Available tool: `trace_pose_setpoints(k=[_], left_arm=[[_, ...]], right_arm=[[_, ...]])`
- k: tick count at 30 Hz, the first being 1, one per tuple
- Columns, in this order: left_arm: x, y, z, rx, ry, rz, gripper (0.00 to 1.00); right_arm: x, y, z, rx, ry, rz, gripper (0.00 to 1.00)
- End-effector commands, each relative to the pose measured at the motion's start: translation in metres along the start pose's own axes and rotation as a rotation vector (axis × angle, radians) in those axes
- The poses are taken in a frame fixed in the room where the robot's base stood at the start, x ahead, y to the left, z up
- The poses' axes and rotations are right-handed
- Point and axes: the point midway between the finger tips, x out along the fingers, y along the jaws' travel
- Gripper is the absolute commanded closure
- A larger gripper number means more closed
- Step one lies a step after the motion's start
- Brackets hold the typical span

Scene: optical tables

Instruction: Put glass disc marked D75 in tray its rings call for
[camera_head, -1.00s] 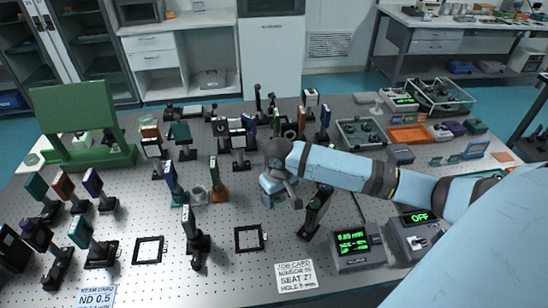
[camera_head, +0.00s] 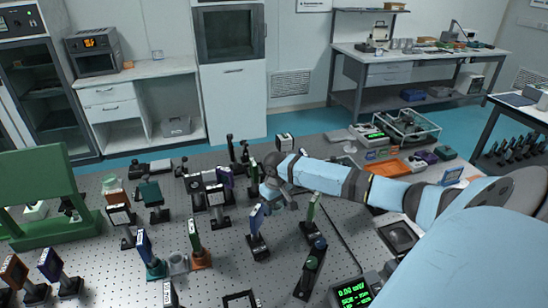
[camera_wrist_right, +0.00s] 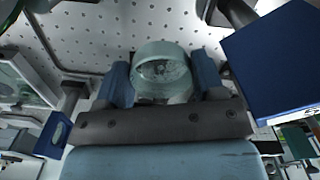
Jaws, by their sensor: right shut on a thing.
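My right gripper (camera_head: 282,192) is above the perforated optical table, among the standing mounts. In the right wrist view its two blue fingers (camera_wrist_right: 163,74) are shut on a clear, greenish round glass disc (camera_wrist_right: 163,60), pinched from both sides. I cannot read any mark or rings on the disc. The disc cannot be made out in the head view. An orange tray (camera_head: 393,168) lies at the back right of the table, beyond my right forearm. My left gripper is out of view.
Several optic mounts on posts, such as a blue one (camera_head: 257,218) and an orange-brown one (camera_head: 196,240), stand around the gripper. A clear-walled case (camera_head: 410,128) is at the back right. A green frame (camera_head: 40,190) stands at left. A dark blue panel (camera_wrist_right: 270,60) is close in the wrist view.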

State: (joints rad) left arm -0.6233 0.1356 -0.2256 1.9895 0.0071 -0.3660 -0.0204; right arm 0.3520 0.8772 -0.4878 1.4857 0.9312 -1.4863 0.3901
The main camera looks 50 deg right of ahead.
Motion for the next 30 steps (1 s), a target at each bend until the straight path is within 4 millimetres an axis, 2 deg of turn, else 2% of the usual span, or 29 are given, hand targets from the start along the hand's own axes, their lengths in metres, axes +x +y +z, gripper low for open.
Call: trace_pose_setpoints(k=[3, 6, 14, 19, 30], left_arm=[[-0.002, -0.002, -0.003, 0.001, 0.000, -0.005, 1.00], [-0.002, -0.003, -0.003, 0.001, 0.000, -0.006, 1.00], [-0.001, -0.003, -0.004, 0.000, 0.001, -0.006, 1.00], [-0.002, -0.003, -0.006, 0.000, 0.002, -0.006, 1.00], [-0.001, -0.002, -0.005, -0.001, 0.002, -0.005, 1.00]], right_arm=[[0.029, 0.000, 0.000, 0.001, -0.002, 0.000, 0.65], [0.045, -0.001, 0.000, 0.001, -0.001, -0.001, 0.65], [0.065, 0.000, 0.000, 0.001, 0.000, 0.000, 0.65], [0.089, 0.000, 0.000, 0.001, -0.002, 0.001, 0.65], [0.096, 0.000, 0.000, 0.000, 0.000, 0.000, 0.65]])
